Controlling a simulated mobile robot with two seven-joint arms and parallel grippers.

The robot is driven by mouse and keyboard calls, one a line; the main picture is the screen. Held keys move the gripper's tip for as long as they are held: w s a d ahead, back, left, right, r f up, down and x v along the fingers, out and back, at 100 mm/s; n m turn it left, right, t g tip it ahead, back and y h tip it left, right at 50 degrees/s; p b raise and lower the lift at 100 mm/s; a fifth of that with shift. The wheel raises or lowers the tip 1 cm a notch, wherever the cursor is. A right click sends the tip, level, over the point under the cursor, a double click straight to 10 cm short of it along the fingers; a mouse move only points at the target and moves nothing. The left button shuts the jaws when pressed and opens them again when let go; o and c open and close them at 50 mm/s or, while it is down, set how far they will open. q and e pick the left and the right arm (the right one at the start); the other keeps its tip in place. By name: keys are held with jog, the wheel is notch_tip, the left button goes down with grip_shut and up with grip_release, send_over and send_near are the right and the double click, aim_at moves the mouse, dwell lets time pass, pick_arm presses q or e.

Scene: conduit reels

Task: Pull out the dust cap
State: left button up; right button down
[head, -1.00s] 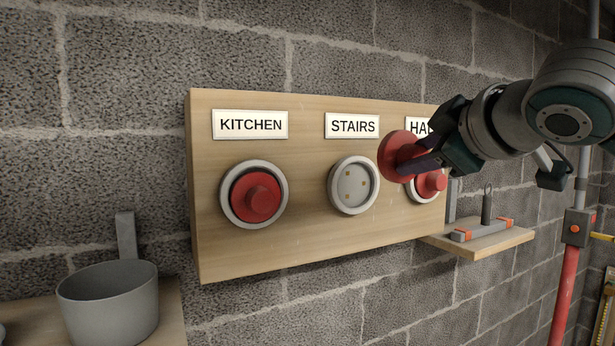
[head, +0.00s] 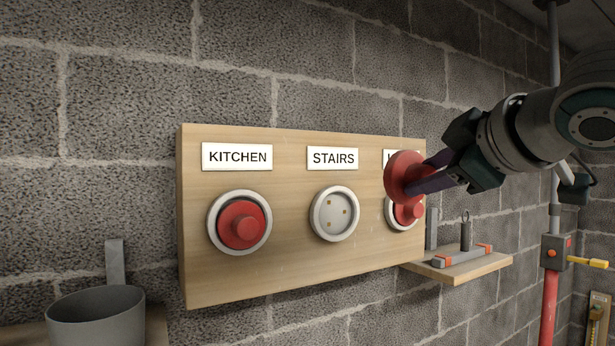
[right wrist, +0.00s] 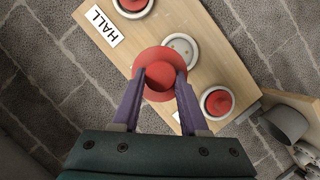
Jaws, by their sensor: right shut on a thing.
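My right gripper (head: 424,174) is shut on a red dust cap (head: 402,177), held in front of the wooden board near its right end. The held cap also shows between the fingers in the right wrist view (right wrist: 160,75). The STAIRS socket (head: 335,213) is uncovered, a grey ring with small brass contacts in its face. A red cap (head: 243,225) sits in the KITCHEN socket. Another red cap (head: 408,212) sits in the HALL socket, partly hidden behind the held cap and gripper. My left gripper is in neither view.
The wooden board (head: 290,262) is fixed to a block wall. A grey pot (head: 97,318) stands on a shelf at lower left. A small shelf (head: 482,266) at right holds a grey-and-orange tool. A red pipe with a switch box (head: 556,252) is farther right.

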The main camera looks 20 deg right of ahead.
jog(key=shift+s+d+b, duration=0.1)
jog(key=shift+s+b, duration=0.8)
jog(key=shift+s, duration=0.9)
